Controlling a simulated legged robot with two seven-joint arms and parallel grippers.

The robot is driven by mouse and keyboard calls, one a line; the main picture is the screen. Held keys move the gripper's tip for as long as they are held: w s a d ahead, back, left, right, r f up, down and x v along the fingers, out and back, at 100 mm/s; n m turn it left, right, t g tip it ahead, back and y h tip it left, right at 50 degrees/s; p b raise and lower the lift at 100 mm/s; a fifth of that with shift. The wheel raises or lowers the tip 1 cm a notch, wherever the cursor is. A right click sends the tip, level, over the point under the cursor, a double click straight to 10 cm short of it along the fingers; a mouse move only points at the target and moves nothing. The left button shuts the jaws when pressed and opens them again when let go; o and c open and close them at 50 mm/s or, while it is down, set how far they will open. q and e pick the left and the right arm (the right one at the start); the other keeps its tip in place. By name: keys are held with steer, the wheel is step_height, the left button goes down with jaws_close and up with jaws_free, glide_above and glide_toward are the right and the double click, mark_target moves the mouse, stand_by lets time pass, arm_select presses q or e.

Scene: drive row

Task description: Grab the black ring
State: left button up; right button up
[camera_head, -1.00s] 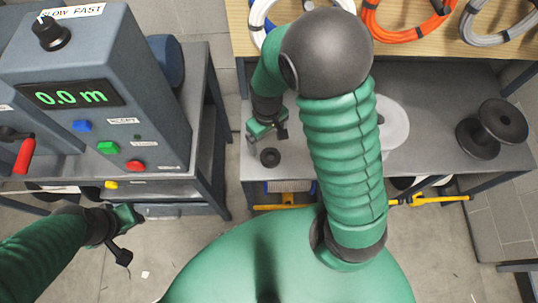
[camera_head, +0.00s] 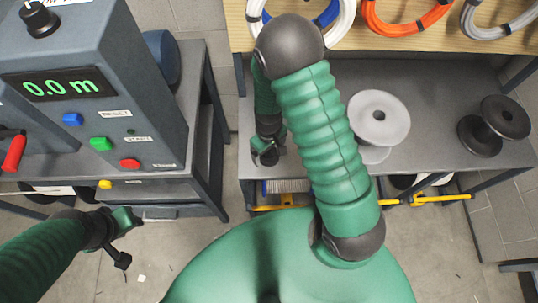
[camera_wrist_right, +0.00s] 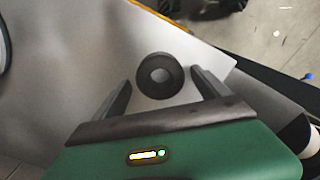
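The black ring (camera_wrist_right: 143,76) lies on the grey shelf top in the right wrist view, with grey showing through its round hole. My right gripper (camera_head: 267,155) is open and faces down at the shelf. In the wrist view its two fingers stand to the left and right of the ring, with the ring between and just beyond the fingertips. I cannot tell the remaining height. In the head view the ring is hidden behind the right gripper. My left gripper (camera_head: 125,225) hangs low at the left, away from the ring, and its opening is unclear.
A light grey spool (camera_head: 378,118) and a black spool (camera_head: 493,125) stand on the metal shelf (camera_head: 430,155). A control box (camera_head: 90,85) reading 0.0 m stands at the left.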

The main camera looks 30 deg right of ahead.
steer(key=c, duration=1.3)
steer(key=shift+c, duration=0.2)
steer(key=shift+r, duration=0.15)
